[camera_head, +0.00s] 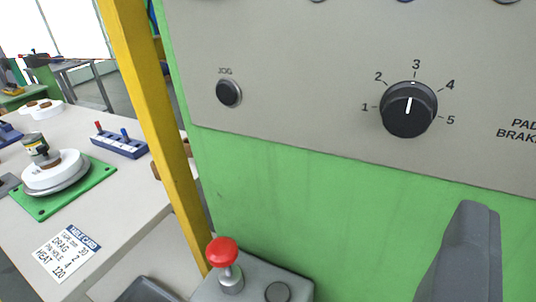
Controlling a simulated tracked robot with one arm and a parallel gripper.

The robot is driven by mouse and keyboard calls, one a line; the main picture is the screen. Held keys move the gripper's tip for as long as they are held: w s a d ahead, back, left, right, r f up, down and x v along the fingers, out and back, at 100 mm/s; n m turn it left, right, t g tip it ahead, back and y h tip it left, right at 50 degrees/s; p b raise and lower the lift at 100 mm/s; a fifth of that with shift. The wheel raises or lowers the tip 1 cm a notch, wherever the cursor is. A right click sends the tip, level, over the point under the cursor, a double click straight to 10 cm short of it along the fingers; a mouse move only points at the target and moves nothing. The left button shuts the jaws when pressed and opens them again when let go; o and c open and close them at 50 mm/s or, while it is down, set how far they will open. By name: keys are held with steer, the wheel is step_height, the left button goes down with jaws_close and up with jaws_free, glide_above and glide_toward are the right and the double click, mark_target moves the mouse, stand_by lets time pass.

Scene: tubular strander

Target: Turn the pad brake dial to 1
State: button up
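The pad brake dial (408,110) is a black round knob on the grey control panel (300,85), right of centre. Its scale runs from 1 at the left, over 3 at the top, to 5 at the right. The white pointer line stands nearly upright and points at 3. A dark grey finger of my gripper (465,252) shows at the lower right, below the dial and apart from it in the picture. I cannot make out a second finger for certain, so the opening is unclear. Nothing covers the dial.
A black JOG button (229,93) sits left on the panel. Below is a grey box with a red-knobbed lever (222,252). A yellow post (150,110) stands left of the green machine wall (300,200). A table (110,245) with a printed card (67,252) is further left.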

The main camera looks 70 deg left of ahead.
mark_target(406, 122)
steer(key=s+a+f+y, duration=0.3)
steer(key=a, duration=0.2)
steer(key=shift+g, duration=0.3)
steer(key=p+x, duration=0.2)
steer(key=x, duration=1.1)
steer(key=shift+w+r, duration=0.15)
steer(key=c, duration=1)
